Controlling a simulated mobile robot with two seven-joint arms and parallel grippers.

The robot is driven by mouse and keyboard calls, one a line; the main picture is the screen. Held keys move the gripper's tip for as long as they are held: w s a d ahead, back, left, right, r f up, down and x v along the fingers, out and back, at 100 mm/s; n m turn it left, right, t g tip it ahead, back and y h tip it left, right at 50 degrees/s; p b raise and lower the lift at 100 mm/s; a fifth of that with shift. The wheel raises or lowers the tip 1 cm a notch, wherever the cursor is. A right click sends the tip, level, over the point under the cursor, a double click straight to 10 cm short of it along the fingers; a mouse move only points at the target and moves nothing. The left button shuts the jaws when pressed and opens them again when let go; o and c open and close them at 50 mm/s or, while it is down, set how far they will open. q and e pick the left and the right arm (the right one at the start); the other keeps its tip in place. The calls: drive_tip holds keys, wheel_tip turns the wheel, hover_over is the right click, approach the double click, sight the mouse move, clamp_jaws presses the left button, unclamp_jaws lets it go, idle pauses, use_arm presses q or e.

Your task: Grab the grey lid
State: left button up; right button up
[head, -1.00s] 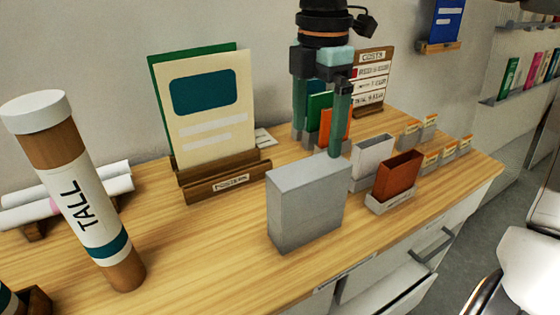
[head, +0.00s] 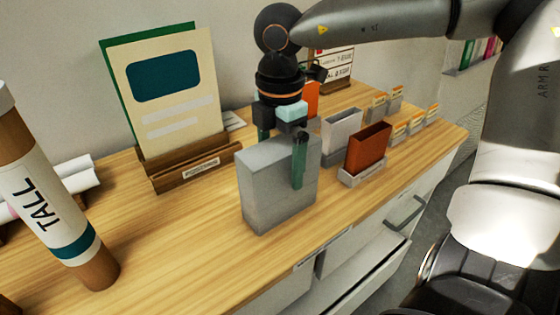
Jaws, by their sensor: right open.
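A grey box-shaped piece (head: 275,190), which looks like the grey lid, stands upright on the wooden table near its front edge. No separate lid shows on it. My right gripper (head: 281,158) points down over its top with the fingers open. One dark green finger is in front of the piece's near face, close to its right side. The other finger is behind the top edge, its tip hidden by the piece. I cannot tell whether either finger touches it. My left gripper is out of view.
A rust-red holder (head: 368,148) and a light grey holder (head: 340,132) stand to the right. A card stand (head: 196,170) is at the back left, a TALL tube (head: 50,200) at the left. A drawer (head: 375,265) is open below. The tabletop (head: 180,245) in front is clear.

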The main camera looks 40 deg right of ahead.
drive_tip(key=shift+f, duration=0.55)
drive_tip(key=c, duration=1.3)
drive_tip(key=shift+r, duration=0.1)
